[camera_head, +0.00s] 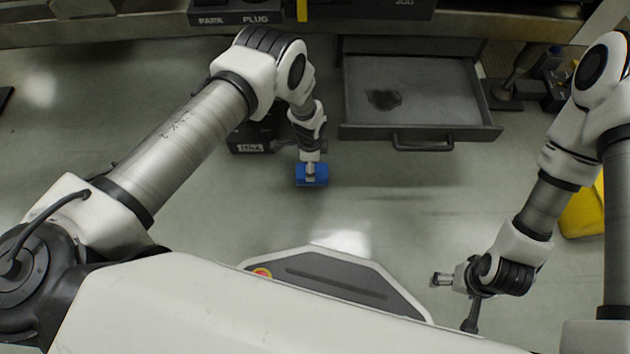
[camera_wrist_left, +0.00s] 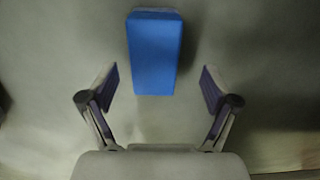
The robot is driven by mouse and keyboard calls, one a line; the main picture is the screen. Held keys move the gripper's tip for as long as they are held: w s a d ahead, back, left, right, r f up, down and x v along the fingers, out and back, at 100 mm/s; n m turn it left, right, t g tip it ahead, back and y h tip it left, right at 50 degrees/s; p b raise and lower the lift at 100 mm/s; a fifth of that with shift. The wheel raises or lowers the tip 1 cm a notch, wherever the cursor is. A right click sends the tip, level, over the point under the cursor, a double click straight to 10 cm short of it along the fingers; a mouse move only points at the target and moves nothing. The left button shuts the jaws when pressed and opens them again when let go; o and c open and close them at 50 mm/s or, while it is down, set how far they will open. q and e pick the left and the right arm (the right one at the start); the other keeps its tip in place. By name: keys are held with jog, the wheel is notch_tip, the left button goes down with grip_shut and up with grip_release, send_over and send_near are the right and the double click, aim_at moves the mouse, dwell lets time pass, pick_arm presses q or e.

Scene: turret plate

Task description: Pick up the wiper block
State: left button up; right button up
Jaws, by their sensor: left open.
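The wiper block is a blue rectangular block (camera_head: 312,181) beneath the end of my left arm in the head view. In the left wrist view the block (camera_wrist_left: 154,55) is upper centre, with a finger on each side and clear gaps to both. My left gripper (camera_wrist_left: 159,80) is open and empty, and the block reaches from beyond the fingertips to between them. In the head view my left gripper (camera_head: 311,168) hides part of the block. My right gripper (camera_head: 441,279) is at lower right, away from the block; its jaws are too small to read.
An open grey drawer (camera_head: 440,90) with a dark stain inside juts out right of my left arm. A dark labelled box (camera_head: 250,143) is left of my left wrist. A yellow object (camera_head: 583,212) is partly behind my right arm. The grey surface around the block is mostly clear.

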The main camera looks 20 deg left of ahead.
pick_arm(q)
jog(key=f+b, duration=0.1)
jog(key=f, duration=0.1)
jog(key=f+b, duration=0.1)
jog(key=f, duration=0.1)
jog(key=f+b, duration=0.2)
jog(key=shift+s+d+f, duration=0.25)
jog(key=shift+d+f, duration=0.05)
jog(key=shift+f, duration=0.05)
jog(key=shift+r, duration=0.15)
